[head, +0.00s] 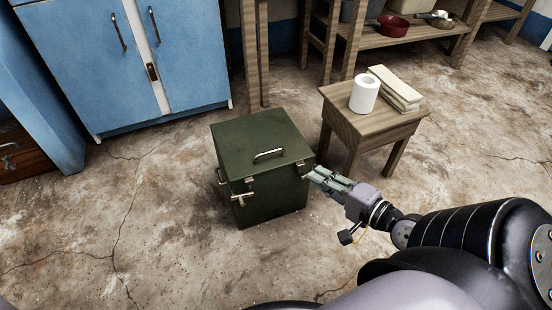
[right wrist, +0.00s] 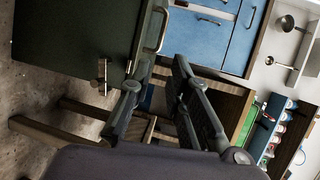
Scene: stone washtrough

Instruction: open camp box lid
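The dark green camp box (head: 270,200) stands on the floor with its lid (head: 252,136) shut. A metal handle (head: 268,154) lies on the lid, and a metal latch (head: 241,195) sits at the front left edge. My right gripper (head: 315,175) is at the box's right front corner, close to the metal fitting there; contact is unclear. In the right wrist view the two fingers (right wrist: 160,65) stand apart with nothing visible held between them. The box (right wrist: 75,30) fills the upper left there, with a latch (right wrist: 102,75) beside the left finger. My left gripper is out of view.
A small wooden stool (head: 365,122) with a paper roll (head: 364,93) and folded cloths (head: 396,88) stands right behind the box. Blue cabinets (head: 130,60) stand at the back left, a wooden shelf (head: 400,38) at the back right.

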